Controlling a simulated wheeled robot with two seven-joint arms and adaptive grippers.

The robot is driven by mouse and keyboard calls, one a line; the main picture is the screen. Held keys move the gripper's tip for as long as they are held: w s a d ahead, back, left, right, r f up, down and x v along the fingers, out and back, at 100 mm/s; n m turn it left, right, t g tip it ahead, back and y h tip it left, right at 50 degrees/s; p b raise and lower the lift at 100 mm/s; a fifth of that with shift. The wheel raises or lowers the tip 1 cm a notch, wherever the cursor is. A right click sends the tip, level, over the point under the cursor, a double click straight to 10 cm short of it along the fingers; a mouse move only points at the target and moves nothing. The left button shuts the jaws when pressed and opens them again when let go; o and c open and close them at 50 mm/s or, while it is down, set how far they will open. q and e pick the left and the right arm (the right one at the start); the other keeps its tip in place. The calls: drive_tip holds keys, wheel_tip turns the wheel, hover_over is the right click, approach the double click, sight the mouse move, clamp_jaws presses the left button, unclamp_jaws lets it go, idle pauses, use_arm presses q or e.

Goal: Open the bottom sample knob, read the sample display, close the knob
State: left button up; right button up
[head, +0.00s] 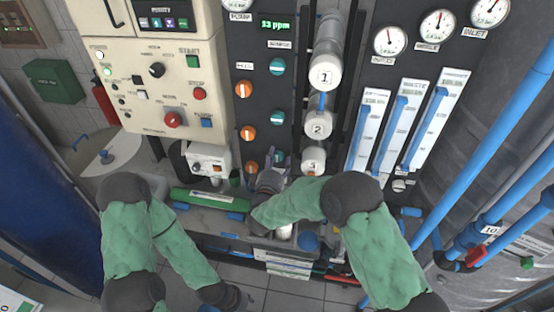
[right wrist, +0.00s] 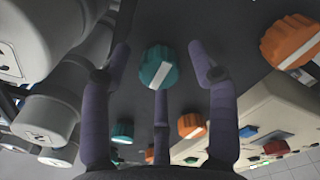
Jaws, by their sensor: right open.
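The bottom teal sample knob (head: 279,156) is at the foot of the teal column on the dark panel. In the right wrist view this teal knob (right wrist: 158,67), with a slightly tilted white stripe, shows between the spread fingers. My right gripper (head: 270,178) is open just below it in the head view; fingers and knob look apart. The right wrist view shows the open right gripper (right wrist: 160,75) too. The green-lit sample display (head: 275,24), high on the panel, reads ppm; its first digit is unclear. My left gripper (head: 236,299) is low near the floor, its fingers unclear.
Other teal knobs (head: 277,118) and orange knobs (head: 248,133) are close by. White cylinders (head: 317,125) stand to the right, with flow tubes (head: 400,125) beyond. A beige control cabinet (head: 160,70) is at left. A green tray-like object (head: 203,198) lies below.

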drive_tip(key=shift+w+d, duration=0.15)
drive_tip(key=shift+w, duration=0.35)
drive_tip(key=c, duration=1.1)
drive_tip(key=shift+c, duration=0.2)
